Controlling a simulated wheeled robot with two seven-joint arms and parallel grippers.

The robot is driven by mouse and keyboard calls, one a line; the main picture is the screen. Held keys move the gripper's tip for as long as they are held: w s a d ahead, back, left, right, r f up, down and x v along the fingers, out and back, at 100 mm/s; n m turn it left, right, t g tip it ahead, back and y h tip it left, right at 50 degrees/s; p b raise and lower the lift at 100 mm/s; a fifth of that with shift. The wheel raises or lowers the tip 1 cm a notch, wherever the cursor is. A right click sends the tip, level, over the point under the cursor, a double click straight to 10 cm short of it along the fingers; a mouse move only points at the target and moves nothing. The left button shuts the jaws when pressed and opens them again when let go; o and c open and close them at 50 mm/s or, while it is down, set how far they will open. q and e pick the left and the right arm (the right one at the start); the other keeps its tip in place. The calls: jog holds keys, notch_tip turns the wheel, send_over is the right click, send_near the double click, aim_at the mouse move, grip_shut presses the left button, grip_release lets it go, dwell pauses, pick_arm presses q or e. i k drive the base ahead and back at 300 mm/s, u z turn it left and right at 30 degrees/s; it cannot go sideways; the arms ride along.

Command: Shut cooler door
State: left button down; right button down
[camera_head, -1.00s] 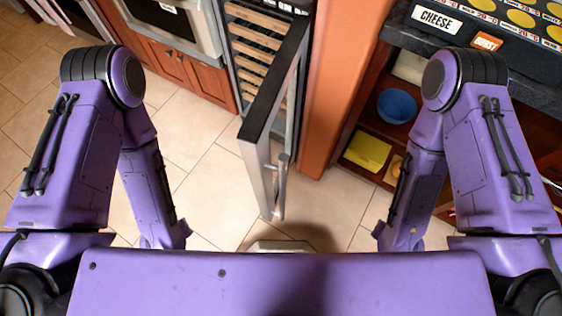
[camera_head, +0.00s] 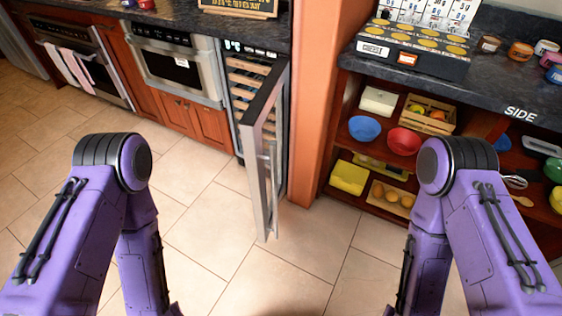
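The cooler door (camera_head: 260,150) stands wide open in the middle of the view, swung out toward me from the cooler. It has a dark top edge and a long vertical metal handle (camera_head: 272,185) on its right-facing side. The cooler (camera_head: 247,85) behind it shows several wooden racks. My two purple arms come in at the left and right, with the forearms pointing down. Both grippers are below the bottom edge of the picture. Neither arm touches the door.
An orange-brown pillar (camera_head: 316,90) stands right of the cooler. Open shelves (camera_head: 345,150) with bowls and food fill the right side. A microwave drawer (camera_head: 180,70) and an oven (camera_head: 85,65) line the left. The tiled floor (camera_head: 205,205) around the door is clear.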

aim_at(275, 85)
jog(key=z, duration=1.2)
jog(key=i, duration=1.05)
jog(key=u, duration=2.1)
